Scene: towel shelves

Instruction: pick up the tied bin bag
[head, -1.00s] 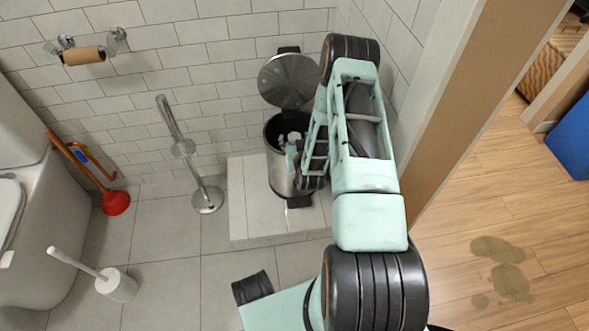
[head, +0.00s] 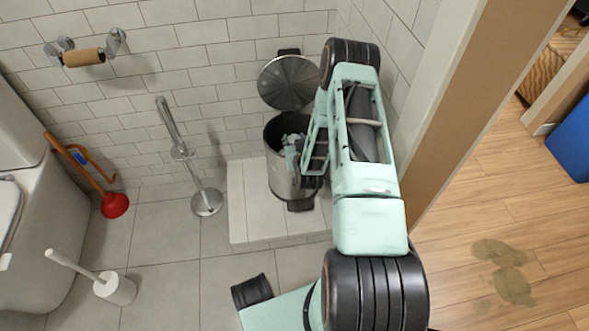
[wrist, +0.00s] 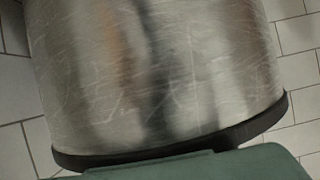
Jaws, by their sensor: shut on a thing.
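The tied bin bag (head: 294,137) is a small pale grey bundle inside the open metal pedal bin (head: 284,182). My gripper (head: 292,157) reaches into the bin's mouth from the right and is shut on the bag's upper part. My wrist and fingers hide part of the bag and the bin's right side. The wrist view shows only the scratched steel wall of the bin (wrist: 160,75) and its dark base ring, with the bag out of sight.
The bin's round lid (head: 289,82) stands open against the tiled wall. The bin stands on a low tiled step (head: 246,205). A chrome stand (head: 207,202), a red plunger (head: 115,205) and a toilet brush (head: 116,287) are to the left. A door frame (head: 465,110) is close on the right.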

